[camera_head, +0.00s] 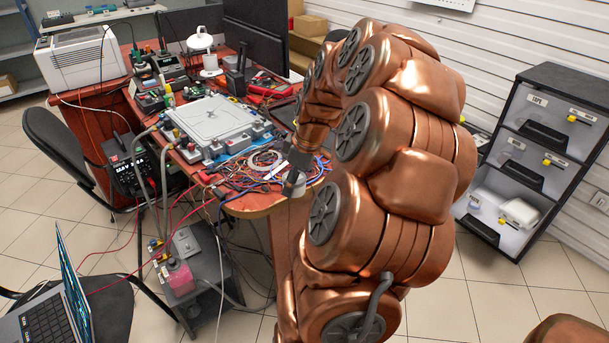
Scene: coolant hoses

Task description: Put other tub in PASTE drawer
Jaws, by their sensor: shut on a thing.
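My gripper (297,172) is at the front right edge of the red workbench, mostly hidden by its own small size here and by my arm. It is shut on a small pale grey tub (294,188), which shows below the fingers near the cables. A black-framed drawer cabinet (549,73) stands at the right, well apart from my gripper. Its top drawer (520,112) has a label that seems to read TAPE. The middle drawer (503,160) and bottom drawer (465,222) sit below; I cannot read a PASTE label.
The red workbench (255,203) is crowded with cables, a white-topped device (208,118), a lamp and a monitor. Tiled floor is clear before the cabinet.

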